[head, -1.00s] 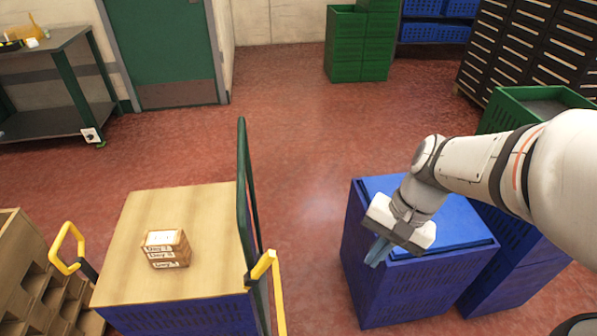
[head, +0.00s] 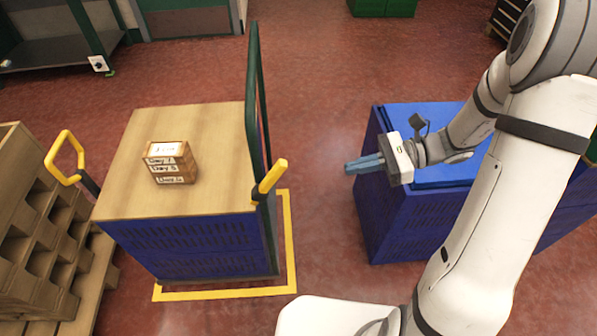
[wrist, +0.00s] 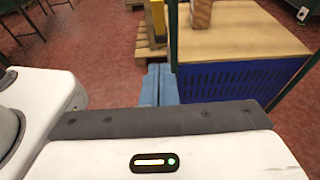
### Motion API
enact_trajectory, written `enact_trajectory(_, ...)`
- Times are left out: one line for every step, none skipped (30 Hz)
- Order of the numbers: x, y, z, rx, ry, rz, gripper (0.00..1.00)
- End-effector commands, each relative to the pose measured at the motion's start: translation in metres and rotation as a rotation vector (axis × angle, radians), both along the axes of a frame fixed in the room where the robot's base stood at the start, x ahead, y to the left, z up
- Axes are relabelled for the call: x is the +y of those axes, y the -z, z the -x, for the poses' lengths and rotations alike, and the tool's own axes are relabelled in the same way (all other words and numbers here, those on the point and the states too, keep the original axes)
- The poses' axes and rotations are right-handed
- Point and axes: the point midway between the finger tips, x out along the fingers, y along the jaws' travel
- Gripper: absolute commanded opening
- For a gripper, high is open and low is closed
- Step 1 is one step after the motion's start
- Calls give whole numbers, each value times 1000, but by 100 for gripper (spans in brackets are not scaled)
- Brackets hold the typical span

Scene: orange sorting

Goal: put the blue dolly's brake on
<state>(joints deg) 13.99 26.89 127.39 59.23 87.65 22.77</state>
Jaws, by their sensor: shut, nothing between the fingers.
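The dolly with blue perforated sides (head: 200,245) and a wooden top stands left of centre, inside a yellow floor outline. A green push bar (head: 254,110) rises on its right side. A yellow lever (head: 270,177) stands tilted up beside the bar's foot; it looks like the brake, but its setting cannot be told. My gripper (head: 348,167) points left, shut and empty, to the right of the lever and apart from it. In the wrist view its blue fingers (wrist: 158,86) show together, with the blue side (wrist: 235,80) beyond them to the right.
Blue crates (head: 415,220) stand under my arm at right. A wooden rack (head: 30,220) and another yellow handle (head: 65,160) are at left. Red floor is clear between dolly and crates.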

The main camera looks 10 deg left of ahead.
Motion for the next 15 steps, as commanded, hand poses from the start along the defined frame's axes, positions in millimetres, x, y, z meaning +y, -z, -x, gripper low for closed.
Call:
enact_trajectory(0, 0, 0, 0, -1, 0, 0)
enact_trajectory(1, 0, 0, -1, -1, 1, 0)
enact_trajectory(2, 1, 1, -1, -2, 1, 0)
enact_trajectory(4, 1, 1, -1, -2, 1, 0)
enact_trajectory(7, 2, 2, 0, -3, 0, 0)
enact_trajectory(10, 3, 3, 0, -3, 0, 0)
enact_trajectory(14, 4, 4, 0, -3, 0, 0)
enact_trajectory(19, 6, 5, 0, -5, 1, 0)
enact_trajectory(25, 8, 7, 0, -5, 1, 0)
enact_trajectory(31, 9, 8, 0, -6, 1, 0)
enact_trajectory(37, 11, 10, 0, -7, 1, 0)
enact_trajectory(45, 14, 12, 1, -7, 1, 0)
enact_trajectory(51, 16, 14, 1, -8, 2, 0)
enact_trajectory(58, 17, 15, 0, -8, 1, 0)
enact_trajectory(66, 20, 17, -1, -9, 1, 0)
